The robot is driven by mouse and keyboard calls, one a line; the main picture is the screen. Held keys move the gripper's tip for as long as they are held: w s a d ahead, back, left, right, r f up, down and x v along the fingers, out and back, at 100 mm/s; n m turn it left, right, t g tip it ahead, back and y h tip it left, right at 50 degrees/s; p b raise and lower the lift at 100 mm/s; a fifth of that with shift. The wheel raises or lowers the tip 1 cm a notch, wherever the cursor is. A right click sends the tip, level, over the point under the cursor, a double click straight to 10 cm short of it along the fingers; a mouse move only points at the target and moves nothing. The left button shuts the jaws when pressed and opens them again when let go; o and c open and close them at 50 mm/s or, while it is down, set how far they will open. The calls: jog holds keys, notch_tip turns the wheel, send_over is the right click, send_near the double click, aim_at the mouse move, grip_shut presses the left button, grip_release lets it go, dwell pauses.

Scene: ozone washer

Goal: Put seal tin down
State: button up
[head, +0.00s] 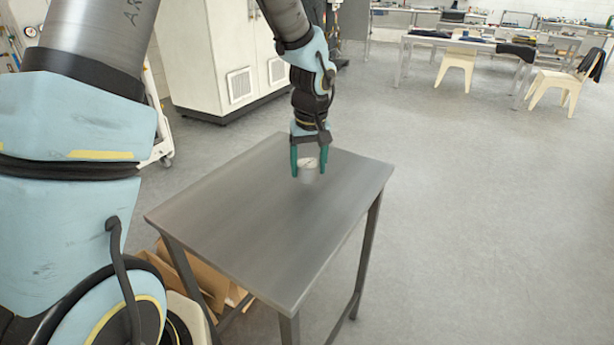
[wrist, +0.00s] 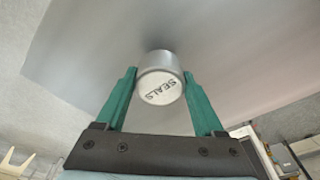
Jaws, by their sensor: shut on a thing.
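The seal tin (head: 308,171) is a small grey metal can with a pale lid. The fingers also show in the wrist view (wrist: 160,98), one on each side of the tin. The tin is upright over the far part of the grey metal table (head: 250,230). I cannot tell whether its base touches the tabletop.
The tabletop is otherwise bare. Cardboard boxes (head: 205,280) sit beneath the table at the left. A white cabinet (head: 220,60) stands behind it. Wooden chairs (head: 457,66) and workbenches are far off at the back right. The floor to the right is clear.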

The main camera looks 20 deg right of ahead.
aim_at(308, 178)
jog(key=shift+f, duration=1.6)
jog(key=shift+f, duration=0.2)
jog(key=o, duration=1.4)
